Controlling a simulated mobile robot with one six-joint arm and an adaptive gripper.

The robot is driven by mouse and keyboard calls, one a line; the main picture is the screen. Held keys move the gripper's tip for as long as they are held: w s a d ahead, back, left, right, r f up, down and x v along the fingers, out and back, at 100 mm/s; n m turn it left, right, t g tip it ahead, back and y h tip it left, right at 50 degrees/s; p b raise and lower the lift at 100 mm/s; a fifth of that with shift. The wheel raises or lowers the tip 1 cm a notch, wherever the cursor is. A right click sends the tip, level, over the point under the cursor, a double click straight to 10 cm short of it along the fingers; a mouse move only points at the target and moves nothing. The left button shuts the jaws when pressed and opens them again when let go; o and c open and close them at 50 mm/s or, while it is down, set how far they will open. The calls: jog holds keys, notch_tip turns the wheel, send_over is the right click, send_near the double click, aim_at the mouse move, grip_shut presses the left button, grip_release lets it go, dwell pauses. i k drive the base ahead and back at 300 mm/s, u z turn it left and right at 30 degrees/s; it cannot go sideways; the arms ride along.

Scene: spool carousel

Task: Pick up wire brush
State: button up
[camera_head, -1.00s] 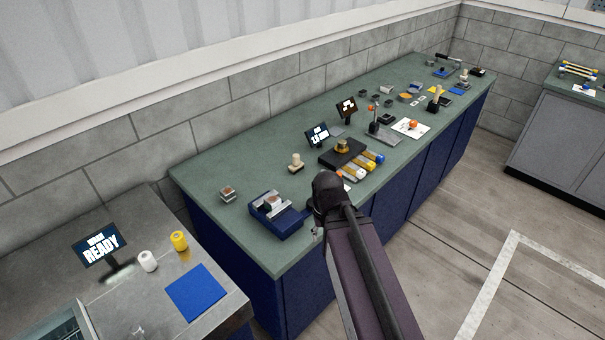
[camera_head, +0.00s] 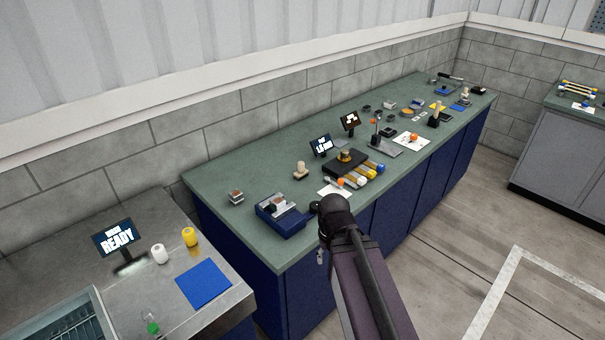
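I cannot single out a wire brush for certain at this size. A small tool with an upright tan handle (camera_head: 437,114) stands toward the far part of the green-topped bench (camera_head: 236,180). A dark-handled tool (camera_head: 452,77) lies at the bench's far end. Either may be the brush; the bristles are too small to see. My arm reaches up from the bottom right, its dark rounded joint in front of the bench's front edge. A small metallic part (camera_head: 320,256) shows just below that joint and may belong to my gripper. Its fingers cannot be made out.
A blue fixture (camera_head: 282,216) stands near the bench's near end. A black block (camera_head: 346,163), small screens and several small parts lie beyond. At left, a steel table holds a READY screen (camera_head: 114,238), white and yellow spools and a blue mat (camera_head: 204,284). Open floor lies right.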

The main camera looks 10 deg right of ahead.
aim_at(301, 173)
jog(key=z, duration=0.1)
jog(key=i, duration=1.15)
jog(key=u, duration=0.1)
